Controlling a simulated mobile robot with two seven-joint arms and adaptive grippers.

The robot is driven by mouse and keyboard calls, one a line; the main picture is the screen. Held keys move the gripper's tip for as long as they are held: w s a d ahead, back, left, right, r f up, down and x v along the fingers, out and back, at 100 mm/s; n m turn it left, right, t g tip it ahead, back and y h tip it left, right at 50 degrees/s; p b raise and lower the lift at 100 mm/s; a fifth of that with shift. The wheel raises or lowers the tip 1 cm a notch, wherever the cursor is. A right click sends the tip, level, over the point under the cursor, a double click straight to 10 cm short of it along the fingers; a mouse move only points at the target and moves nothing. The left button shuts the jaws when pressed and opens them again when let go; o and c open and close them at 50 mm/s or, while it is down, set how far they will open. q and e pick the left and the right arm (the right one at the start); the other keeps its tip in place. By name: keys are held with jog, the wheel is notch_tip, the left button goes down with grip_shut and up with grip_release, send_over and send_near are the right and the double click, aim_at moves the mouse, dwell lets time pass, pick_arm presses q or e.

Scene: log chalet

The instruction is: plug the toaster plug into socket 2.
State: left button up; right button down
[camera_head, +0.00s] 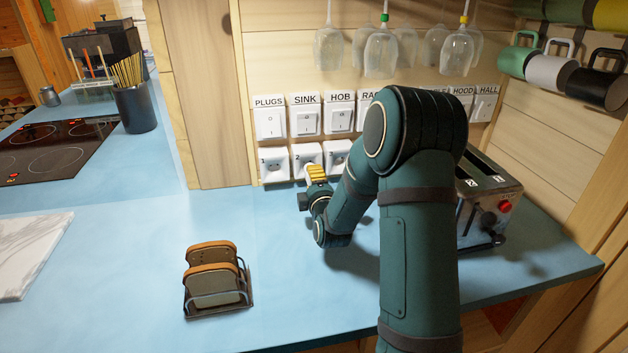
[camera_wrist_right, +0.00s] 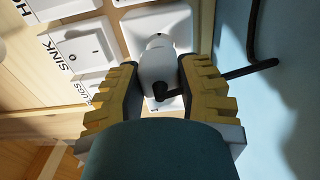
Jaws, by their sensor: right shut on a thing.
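The white plug (camera_wrist_right: 157,66) is between the yellow-padded fingers of my right gripper (camera_wrist_right: 157,85), which is shut on it. A black cord (camera_wrist_right: 240,74) runs from the plug to the right in the wrist view. The plug's front end is at the face of socket 2 (camera_wrist_right: 150,22); I cannot tell whether it is seated. In the head view my right gripper (camera_head: 317,173) is in front of the lower part of socket 2 (camera_head: 307,152) and hides the plug. The toaster (camera_head: 488,205) stands on the counter, partly behind my right arm. My left gripper is not in view.
Socket 1 (camera_head: 275,163) and socket 3 (camera_head: 336,154) flank socket 2, below labelled switches (camera_head: 305,118). Glasses (camera_head: 381,50) hang above; mugs (camera_head: 548,70) hang at the right. A toast rack (camera_head: 218,301) stands on the blue counter (camera_head: 130,265), with clear room around it.

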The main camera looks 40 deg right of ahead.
jog(key=shift+x, duration=1.7)
jog(key=c, duration=0.6)
grip_release()
jog(key=v, duration=1.2)
